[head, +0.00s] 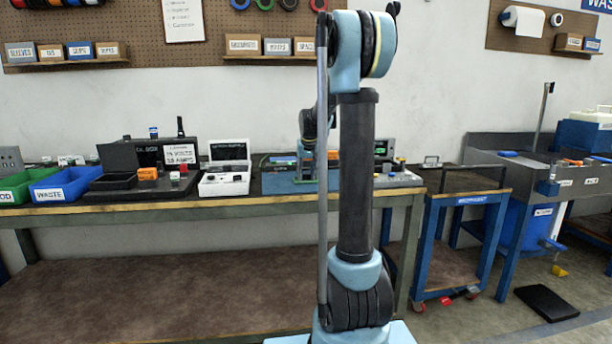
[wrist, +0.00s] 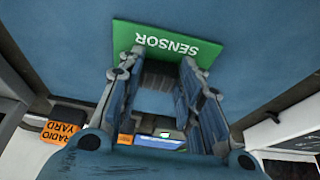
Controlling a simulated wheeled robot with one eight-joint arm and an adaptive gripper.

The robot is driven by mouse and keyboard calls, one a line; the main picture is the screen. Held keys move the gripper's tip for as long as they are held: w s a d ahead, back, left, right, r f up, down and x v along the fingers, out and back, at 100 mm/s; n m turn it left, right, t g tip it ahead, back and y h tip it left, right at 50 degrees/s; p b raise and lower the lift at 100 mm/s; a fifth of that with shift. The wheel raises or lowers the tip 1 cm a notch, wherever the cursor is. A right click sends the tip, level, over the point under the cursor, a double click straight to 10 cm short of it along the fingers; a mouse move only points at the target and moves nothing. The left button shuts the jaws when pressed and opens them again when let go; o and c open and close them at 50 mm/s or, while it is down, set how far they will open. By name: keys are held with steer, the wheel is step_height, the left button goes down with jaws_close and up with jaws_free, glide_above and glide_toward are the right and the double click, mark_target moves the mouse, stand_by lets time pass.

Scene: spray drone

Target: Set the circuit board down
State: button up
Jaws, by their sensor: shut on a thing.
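The circuit board (wrist: 168,36) is a flat green plate marked SENSOR, its lettering upside down in the wrist view. My gripper (wrist: 163,66) has one finger on each side of the board's near part and is shut on it. A plain blue surface (wrist: 70,35) lies behind and around the board; whether the board touches it I cannot tell. In the head view my arm stands in front of the bench and hides much of the working spot. A blue mat (head: 275,184) shows there on the bench, left of my arm.
The bench (head: 200,208) holds a white instrument (head: 226,178), a dark case (head: 110,182), an orange block (head: 147,174) and a blue WASTE bin (head: 65,186). An orange RADIO YARD label (wrist: 62,131) shows at the wrist view's left. A blue cart (head: 468,200) stands right of the bench.

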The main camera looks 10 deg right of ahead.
steer(key=o, duration=1.1)
steer(key=v, duration=1.2)
steer(key=s+f, duration=0.3)
steer(key=s, duration=0.8)
steer(key=s+f, duration=0.7)
steer(key=s, duration=0.3)
steer(key=s+f+g, duration=0.1)
steer(key=s+f, duration=0.6)
steer(key=s, duration=0.4)
steer(key=s+f+g, duration=0.1)
steer(key=s+f, duration=0.6)
steer(key=s, duration=0.3)
steer(key=shift+s+a+f, duration=0.1)
steer(key=shift+s+a, duration=0.1)
steer(key=shift+s, duration=0.05)
